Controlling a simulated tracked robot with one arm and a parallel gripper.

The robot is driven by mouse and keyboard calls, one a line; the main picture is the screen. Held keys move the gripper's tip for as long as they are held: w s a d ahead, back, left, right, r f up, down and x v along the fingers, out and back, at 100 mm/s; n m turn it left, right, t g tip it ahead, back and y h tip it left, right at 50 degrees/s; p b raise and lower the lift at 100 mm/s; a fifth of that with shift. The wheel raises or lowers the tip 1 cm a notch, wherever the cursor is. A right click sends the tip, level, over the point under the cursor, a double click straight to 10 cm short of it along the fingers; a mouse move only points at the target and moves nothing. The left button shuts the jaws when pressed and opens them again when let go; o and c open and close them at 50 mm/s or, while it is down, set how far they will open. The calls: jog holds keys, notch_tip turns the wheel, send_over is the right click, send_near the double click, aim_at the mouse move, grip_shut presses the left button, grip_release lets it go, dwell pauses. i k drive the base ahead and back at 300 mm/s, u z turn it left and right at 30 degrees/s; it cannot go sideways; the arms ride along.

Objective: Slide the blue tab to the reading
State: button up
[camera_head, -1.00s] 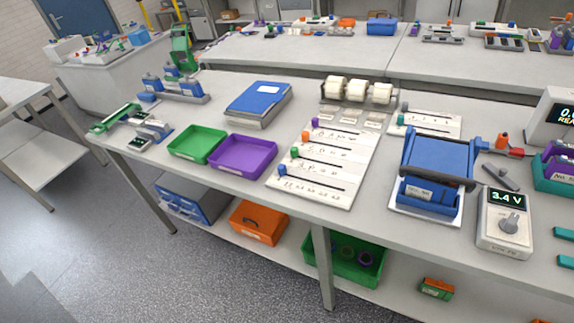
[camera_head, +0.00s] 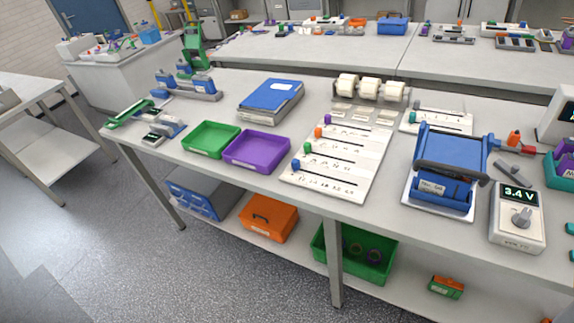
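A white slider board (camera_head: 338,170) lies on the near bench, with several slots and coloured tabs along their left ends. The blue tab (camera_head: 296,166) sits at the left end of the nearest slot, over a printed scale too small to read. A green tab (camera_head: 307,148), an orange tab (camera_head: 318,132) and a purple tab (camera_head: 328,119) stand on the slots behind it. A meter (camera_head: 517,215) at the right reads 3.4 V on its display. My gripper does not show in this view.
A purple tray (camera_head: 257,151) and a green tray (camera_head: 210,139) lie left of the board. A blue binder (camera_head: 271,97) lies behind them. A blue device (camera_head: 447,168) stands between board and meter. Label rolls (camera_head: 370,88) stand behind the board. Floor in front of the bench is clear.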

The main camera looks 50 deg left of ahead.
aim_at(295, 165)
jog(key=k, duration=1.1)
jog(key=u, duration=0.65)
jog(key=i, duration=2.2)
jog(key=z, duration=0.6)
